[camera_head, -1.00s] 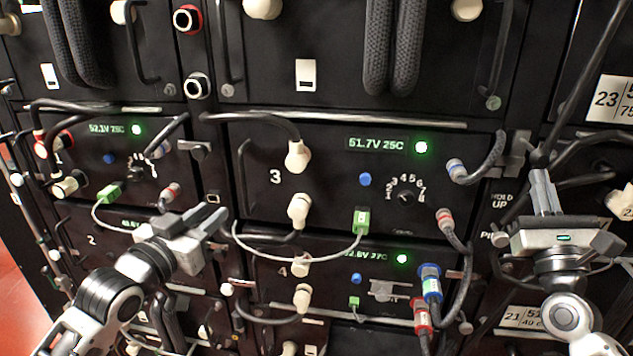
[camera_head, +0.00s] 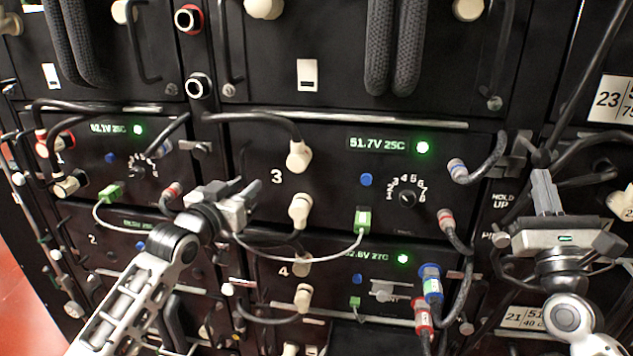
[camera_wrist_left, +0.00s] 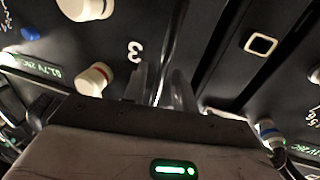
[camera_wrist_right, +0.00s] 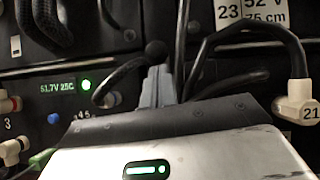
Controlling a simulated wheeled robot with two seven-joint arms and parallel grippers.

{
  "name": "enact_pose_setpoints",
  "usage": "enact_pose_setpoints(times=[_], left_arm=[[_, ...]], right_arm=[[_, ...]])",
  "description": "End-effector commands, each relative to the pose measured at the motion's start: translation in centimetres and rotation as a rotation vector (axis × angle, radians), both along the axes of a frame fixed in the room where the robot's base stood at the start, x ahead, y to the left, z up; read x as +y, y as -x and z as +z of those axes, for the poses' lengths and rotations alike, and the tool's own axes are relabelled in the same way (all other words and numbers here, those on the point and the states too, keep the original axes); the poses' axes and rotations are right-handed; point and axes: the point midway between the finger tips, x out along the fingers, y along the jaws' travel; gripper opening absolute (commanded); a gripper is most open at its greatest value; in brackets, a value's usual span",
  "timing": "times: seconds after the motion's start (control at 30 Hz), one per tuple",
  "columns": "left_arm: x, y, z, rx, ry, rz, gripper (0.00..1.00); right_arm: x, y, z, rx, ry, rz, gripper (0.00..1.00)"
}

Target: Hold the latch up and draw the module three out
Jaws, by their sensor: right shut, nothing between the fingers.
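Module three (camera_head: 320,210) is a black unit in the middle, marked 3, with a lit "51.7V 25C" display. Its left handle (camera_head: 241,160) is a thin dark bar. My left gripper (camera_head: 238,192) is open at this handle; in the left wrist view (camera_wrist_left: 163,85) the bar appears between or just beyond the fingers. The latch (camera_head: 517,150) is on the right of the module above a "HOLD UP" label. My right gripper (camera_head: 543,178) is shut and empty, its tips just under a dark round knob (camera_wrist_right: 156,52); I cannot tell whether they touch.
A black cable (camera_head: 260,116) runs to a cream plug (camera_head: 298,155) on module three. A thin grey cable (camera_head: 290,257) ends in a green plug (camera_head: 362,222). Module four (camera_head: 330,275) is below.

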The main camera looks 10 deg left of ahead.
Motion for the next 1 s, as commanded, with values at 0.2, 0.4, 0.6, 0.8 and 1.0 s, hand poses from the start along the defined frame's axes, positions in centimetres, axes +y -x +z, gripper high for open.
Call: enact_pose_setpoints(times=[0.2, 0.4, 0.6, 0.8, 1.0], left_arm=[[-0.21, -1.08, 0.13, -0.001, 0.0, 0.0, 0.28], [-0.21, -1.08, 0.1, 0.0, 0.0, 0.0, 0.28], [-0.22, -1.05, 0.09, 0.0, 0.0, 0.0, 0.0], [-0.24, -1.03, 0.08, 0.0, 0.0, -0.001, 0.0], [-0.25, -1.02, 0.07, 0.0, 0.0, -0.001, 0.0]], right_arm=[[-0.23, 0.12, 1.09, -0.024, -0.004, -0.005, 0.0], [-0.22, 0.12, 1.09, -0.024, -0.004, -0.005, 0.0], [-0.22, 0.12, 1.09, -0.024, -0.004, -0.005, 0.0], [-0.22, 0.12, 1.09, -0.024, -0.004, -0.005, 0.0], [-0.22, 0.12, 1.09, -0.024, -0.004, -0.005, 0.0]])
